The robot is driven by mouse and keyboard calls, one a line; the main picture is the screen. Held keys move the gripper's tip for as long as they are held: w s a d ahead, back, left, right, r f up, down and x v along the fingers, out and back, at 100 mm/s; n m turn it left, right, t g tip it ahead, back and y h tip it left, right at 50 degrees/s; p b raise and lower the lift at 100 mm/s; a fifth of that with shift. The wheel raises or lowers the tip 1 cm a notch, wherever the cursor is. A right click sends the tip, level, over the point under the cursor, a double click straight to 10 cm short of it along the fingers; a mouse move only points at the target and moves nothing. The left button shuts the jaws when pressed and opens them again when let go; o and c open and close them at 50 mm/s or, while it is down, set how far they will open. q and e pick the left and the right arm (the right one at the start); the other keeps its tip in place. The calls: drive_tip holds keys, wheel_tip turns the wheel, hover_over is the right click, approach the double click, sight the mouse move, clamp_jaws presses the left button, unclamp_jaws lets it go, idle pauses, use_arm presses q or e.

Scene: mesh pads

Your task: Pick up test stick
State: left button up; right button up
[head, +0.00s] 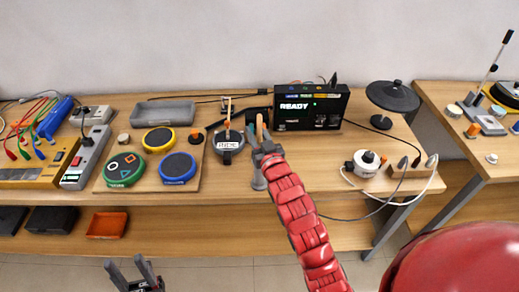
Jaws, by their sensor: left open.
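A tan stick-like piece (259,122), which looks like the test stick, stands upright between the fingertips of my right gripper (260,132). Its lower part is hidden by the gripper. Grey fingers sit on both sides of the stick; I cannot tell whether they touch it. My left gripper (130,268) is open and empty, low in front of the bench at the bottom left.
A black box reading READY (312,106) stands right of the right gripper. A round gauge (228,141) with a thin upright piece is close on its left. Coloured round pads (158,138) lie further left. A white round device (366,163) with cables is at right.

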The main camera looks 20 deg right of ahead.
clamp_jaws()
drive_tip(key=shift+r, duration=0.1)
wheel_tip(320, 180, up, 18)
drive_tip(key=b, duration=0.4)
idle(0.5)
wheel_tip(320, 180, up, 14)
drive_tip(key=p, duration=0.3)
idle(0.3)
